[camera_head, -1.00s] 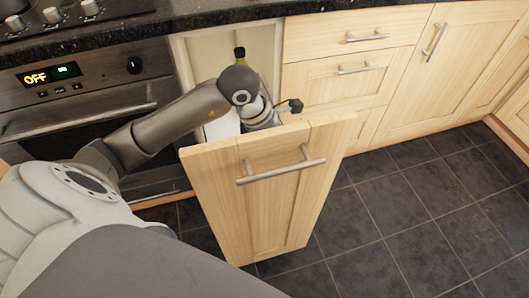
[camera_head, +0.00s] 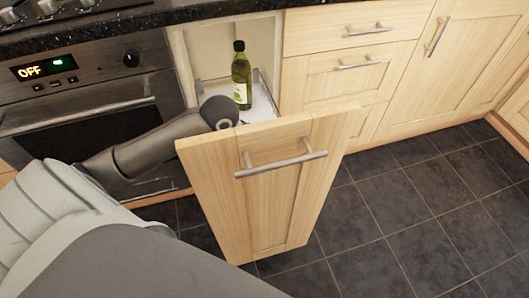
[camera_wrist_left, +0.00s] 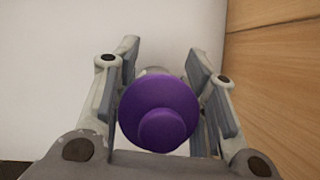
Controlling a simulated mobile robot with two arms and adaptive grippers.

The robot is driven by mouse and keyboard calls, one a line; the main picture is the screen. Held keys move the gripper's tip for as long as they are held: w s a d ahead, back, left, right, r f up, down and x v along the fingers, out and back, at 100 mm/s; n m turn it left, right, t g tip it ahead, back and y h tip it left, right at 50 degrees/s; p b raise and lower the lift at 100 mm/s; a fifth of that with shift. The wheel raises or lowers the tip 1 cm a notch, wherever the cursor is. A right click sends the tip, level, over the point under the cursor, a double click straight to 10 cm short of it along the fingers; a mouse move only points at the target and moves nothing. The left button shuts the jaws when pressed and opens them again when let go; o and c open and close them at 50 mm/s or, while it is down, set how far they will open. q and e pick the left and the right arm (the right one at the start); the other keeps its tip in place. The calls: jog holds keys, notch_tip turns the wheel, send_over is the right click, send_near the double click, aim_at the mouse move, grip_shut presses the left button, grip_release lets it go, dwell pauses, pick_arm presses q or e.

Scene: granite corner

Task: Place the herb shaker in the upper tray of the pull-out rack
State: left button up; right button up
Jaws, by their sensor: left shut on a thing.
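The herb shaker (camera_wrist_left: 158,108) shows in the left wrist view as a purple round top, seen end-on. My left gripper (camera_wrist_left: 163,72) is shut on it, with a finger on each side. In the head view my left arm reaches down behind the front of the pull-out rack (camera_head: 228,172), which hides the gripper and the shaker. The upper tray (camera_head: 263,106) is white with a metal rail, and part of it shows behind the front. I cannot tell whether the shaker touches the tray. My right gripper is not in view.
A green bottle with a dark cap (camera_head: 241,80) stands in the tray beside my left wrist. The rack's wooden front has a bar handle (camera_head: 281,165). The oven (camera_head: 85,100) is at left and closed drawers (camera_head: 350,75) are at right.

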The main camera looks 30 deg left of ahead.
pick_arm(q)
jog(key=shift+f, duration=0.15)
jog(key=o, duration=1.1)
jog(key=shift+c, duration=0.2)
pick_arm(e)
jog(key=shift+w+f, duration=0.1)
pick_arm(q)
jog(key=shift+r, duration=0.25)
jog(key=p+v, duration=0.1)
jog(key=v, duration=0.5)
jog(key=shift+s+a+r, duration=0.1)
jog(key=shift+r, duration=0.1)
jog(key=shift+p+v, duration=0.5)
jog(key=shift+v, duration=2.2)
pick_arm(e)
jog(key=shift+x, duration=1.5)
